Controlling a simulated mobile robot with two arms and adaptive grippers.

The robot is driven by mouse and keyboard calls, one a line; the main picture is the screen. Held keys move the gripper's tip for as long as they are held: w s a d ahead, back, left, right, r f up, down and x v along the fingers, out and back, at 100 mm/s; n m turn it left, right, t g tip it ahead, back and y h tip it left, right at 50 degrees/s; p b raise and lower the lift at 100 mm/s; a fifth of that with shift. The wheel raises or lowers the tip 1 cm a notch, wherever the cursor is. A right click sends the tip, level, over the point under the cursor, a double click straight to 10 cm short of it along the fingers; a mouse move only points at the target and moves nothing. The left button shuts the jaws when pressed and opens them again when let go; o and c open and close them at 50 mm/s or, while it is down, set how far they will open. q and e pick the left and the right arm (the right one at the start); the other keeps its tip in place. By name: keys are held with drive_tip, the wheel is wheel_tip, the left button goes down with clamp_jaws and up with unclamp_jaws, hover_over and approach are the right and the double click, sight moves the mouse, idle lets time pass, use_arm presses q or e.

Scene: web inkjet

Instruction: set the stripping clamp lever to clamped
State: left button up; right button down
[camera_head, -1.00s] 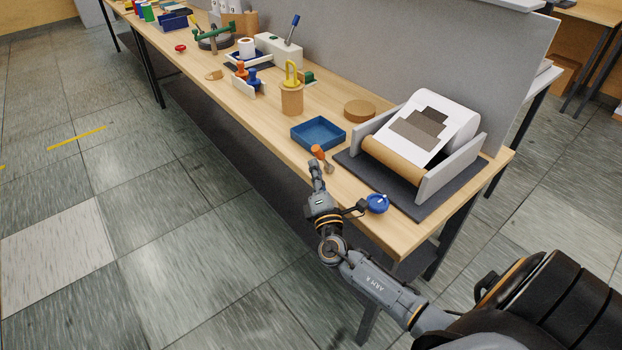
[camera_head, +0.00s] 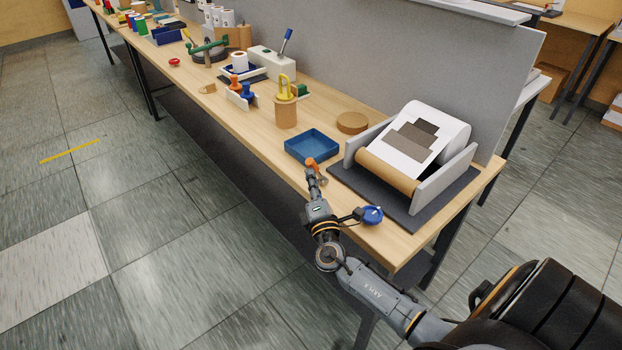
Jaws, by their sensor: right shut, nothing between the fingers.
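A small lever with an orange handle (camera_head: 311,163) and a grey metal part stands near the front edge of the table; I take it for the clamp lever. Whether it is set to clamped cannot be told at this size. My right gripper (camera_head: 312,175) is at the table edge just in front of the handle, with its fingers shut and empty. The fingertips overlap the lever in the picture, and I cannot tell whether they touch it. The printer-like unit with a paper roll (camera_head: 416,142) stands to the right on a dark mat (camera_head: 405,208). My left gripper is out of view.
A blue tray (camera_head: 312,146) lies just behind the lever. A round blue part with a white pointer (camera_head: 372,215) sits near the table corner, close to my right wrist. A cork-coloured cup (camera_head: 286,112) and a round brown disc (camera_head: 352,122) stand farther back.

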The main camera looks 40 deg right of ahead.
drive_tip(key=shift+d+r, duration=0.1)
drive_tip(key=shift+r, duration=0.1)
drive_tip(key=shift+d+r+m+g+p, duration=0.5)
drive_tip(key=shift+r+m+p, duration=0.1)
drive_tip(key=shift+m+p, duration=0.4)
drive_tip(key=d+r+m+g+y+p, duration=0.1)
drive_tip(key=d+m+g+p, duration=0.2)
drive_tip(key=d+m+p, duration=0.3)
drive_tip(key=shift+w+d+r+y+p, duration=0.15)
drive_tip(key=shift+w+d+y+p, duration=0.25)
drive_tip(key=shift+p, duration=1.3)
drive_tip(key=shift+d, duration=0.15)
